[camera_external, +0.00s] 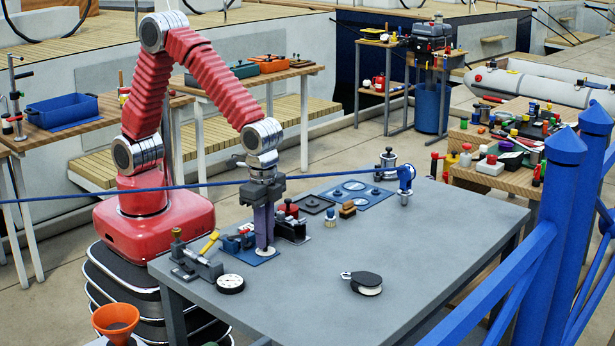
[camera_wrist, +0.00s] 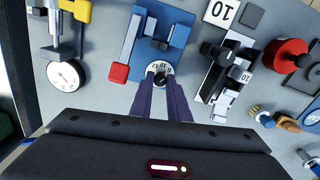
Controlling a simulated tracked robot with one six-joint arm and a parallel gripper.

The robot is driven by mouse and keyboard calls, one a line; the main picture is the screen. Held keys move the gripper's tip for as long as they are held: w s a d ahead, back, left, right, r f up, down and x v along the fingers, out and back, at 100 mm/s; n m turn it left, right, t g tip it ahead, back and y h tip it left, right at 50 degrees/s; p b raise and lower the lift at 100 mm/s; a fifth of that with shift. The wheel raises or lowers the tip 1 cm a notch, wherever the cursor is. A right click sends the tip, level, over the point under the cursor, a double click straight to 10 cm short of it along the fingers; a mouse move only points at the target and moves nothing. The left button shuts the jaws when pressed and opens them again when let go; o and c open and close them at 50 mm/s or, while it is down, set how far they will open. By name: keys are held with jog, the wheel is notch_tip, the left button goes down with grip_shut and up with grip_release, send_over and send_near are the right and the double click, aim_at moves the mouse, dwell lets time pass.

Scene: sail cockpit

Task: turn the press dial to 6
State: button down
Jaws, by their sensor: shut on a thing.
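The press dial (camera_wrist: 154,68) is a small white disc with dark numerals around its rim, on the front end of the blue press (camera_wrist: 177,36). Its numerals are too small and partly covered, so I cannot tell the setting. In the external view the white disc (camera_external: 265,253) lies right under my fingers, at the near edge of the blue press plate (camera_external: 252,259). My gripper (camera_external: 264,247) points straight down, its two purple fingers closed around the dial's knob. In the wrist view my gripper (camera_wrist: 160,76) hides the knob's near side. The press's red-ended lever (camera_wrist: 119,72) is left of the fingers.
A black clamp-like tool (camera_external: 292,229) stands close right of my gripper. A grey tool with a yellow handle (camera_external: 209,243) and a round gauge (camera_external: 230,284) stand left. A blue railing (camera_external: 560,220) crosses the foreground.

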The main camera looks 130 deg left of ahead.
jog(key=shift+m, duration=0.4)
jog(key=c, duration=1.7)
grip_release()
notch_tip(320, 180, up, 14)
jog(key=shift+f, duration=0.15)
